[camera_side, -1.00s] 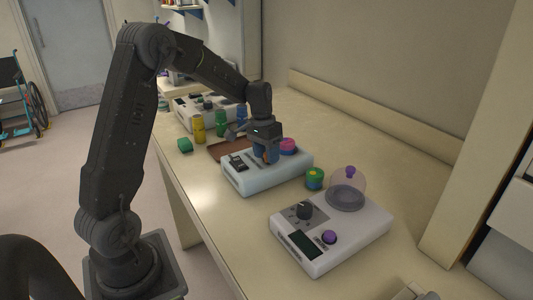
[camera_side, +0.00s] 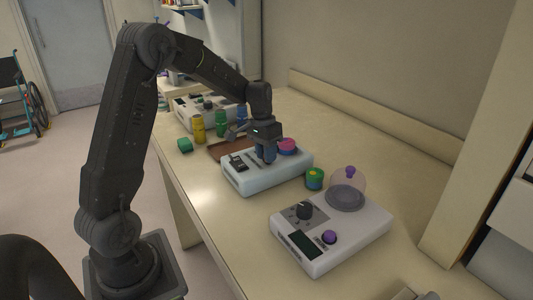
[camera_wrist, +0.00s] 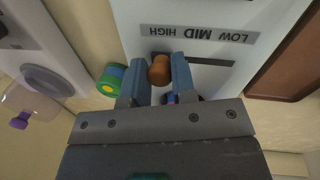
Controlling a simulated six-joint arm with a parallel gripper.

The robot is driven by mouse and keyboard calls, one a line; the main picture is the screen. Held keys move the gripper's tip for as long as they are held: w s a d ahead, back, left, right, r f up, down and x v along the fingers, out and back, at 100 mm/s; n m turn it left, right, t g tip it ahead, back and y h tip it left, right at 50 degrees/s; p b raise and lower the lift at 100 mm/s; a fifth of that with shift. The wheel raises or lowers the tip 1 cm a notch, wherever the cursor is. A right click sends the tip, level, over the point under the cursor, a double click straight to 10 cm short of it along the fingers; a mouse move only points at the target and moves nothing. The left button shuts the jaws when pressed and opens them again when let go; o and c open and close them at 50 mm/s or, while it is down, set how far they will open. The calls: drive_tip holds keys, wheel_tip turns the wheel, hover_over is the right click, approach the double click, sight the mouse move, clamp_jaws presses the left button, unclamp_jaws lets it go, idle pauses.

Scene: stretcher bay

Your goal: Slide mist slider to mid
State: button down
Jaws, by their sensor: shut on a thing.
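The mist slider's orange-brown knob (camera_wrist: 160,70) sits between my two blue fingers in the wrist view. My gripper (camera_wrist: 162,78) is shut on it. The knob stands at the left end of the dark slot (camera_wrist: 208,62), by the HIGH end of the upside-down LOW MID HIGH label (camera_wrist: 200,34). MID is to the right of the knob in this view, and LOW farther right. In the side view my gripper (camera_side: 266,158) is down on the white device (camera_side: 240,185), and its fingers hide the knob.
A pink-topped part (camera_side: 287,146) is close beside my gripper. A green-and-yellow capped jar (camera_side: 314,179) stands right of the device. Another white device (camera_side: 345,240) with a clear dome is nearer. A brown tray (camera_side: 226,148) lies behind.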

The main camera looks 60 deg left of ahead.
drive_tip(key=shift+a, duration=1.55)
drive_tip(key=c, duration=0.9)
unclamp_jaws()
drive_tip(key=shift+c, duration=0.2)
drive_tip(key=shift+r, duration=0.1)
wheel_tip(320, 180, up, 14)
drive_tip(key=a, duration=0.2)
drive_tip(key=shift+s+f, duration=0.15)
drive_tip(key=shift+f, duration=0.1)
